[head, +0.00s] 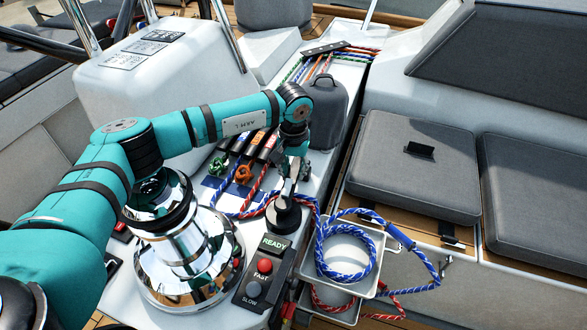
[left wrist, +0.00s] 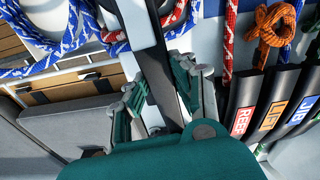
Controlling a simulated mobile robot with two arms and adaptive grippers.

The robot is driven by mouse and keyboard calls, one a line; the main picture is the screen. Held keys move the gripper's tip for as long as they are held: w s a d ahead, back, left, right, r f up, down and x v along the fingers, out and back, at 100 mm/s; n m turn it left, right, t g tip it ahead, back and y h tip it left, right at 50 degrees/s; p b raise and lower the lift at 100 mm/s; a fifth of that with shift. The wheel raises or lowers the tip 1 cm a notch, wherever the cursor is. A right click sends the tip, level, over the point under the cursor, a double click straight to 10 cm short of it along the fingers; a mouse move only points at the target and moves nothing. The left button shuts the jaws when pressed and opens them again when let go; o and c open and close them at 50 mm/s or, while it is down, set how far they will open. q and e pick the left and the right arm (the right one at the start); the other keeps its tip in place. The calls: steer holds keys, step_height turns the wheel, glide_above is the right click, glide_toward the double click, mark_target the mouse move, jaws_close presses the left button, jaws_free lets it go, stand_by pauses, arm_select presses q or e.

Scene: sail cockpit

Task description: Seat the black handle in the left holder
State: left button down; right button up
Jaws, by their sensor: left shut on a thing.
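My left gripper (head: 292,172) is shut on a dark, bar-like piece, which I take to be the black handle (left wrist: 155,45). In the left wrist view its bar runs between the two fingers (left wrist: 158,105) of this gripper and up out of the top edge. In the head view the gripper points down just above a round black piece (head: 284,216) on the white console; whether the handle touches it cannot be told. I cannot make out the left holder for certain. My right gripper is not in view.
A chrome winch (head: 188,255) stands left of the gripper. White trays (head: 378,262) hold blue and red ropes. Labelled rope levers (left wrist: 243,105) and a grey case (head: 328,110) stand close by. Grey cushions (head: 410,165) lie right.

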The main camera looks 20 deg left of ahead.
arm_select(q)
steer(key=shift+r+p, duration=1)
steer(key=shift+r, duration=1.15)
steer(key=shift+s+r, duration=0.15)
steer(key=s+r, duration=0.1)
steer(key=s, duration=0.2)
steer(key=s+r+p, duration=0.1)
steer(key=s+r, duration=0.1)
steer(key=s, duration=0.1)
steer(key=s+r, duration=0.1)
steer(key=s, duration=0.2)
steer(key=shift+d+r, duration=0.15)
steer(key=shift+r, duration=0.1)
steer(key=s+a+r+p, duration=0.1)
steer(key=s+r, duration=0.3)
steer(key=s, duration=0.8)
steer(key=shift+s+m+p, duration=0.3)
steer(key=shift+m+p, duration=0.05)
steer(key=shift+m, duration=0.05)
steer(key=shift+a+r, duration=0.1)
steer(key=shift+r, duration=0.05)
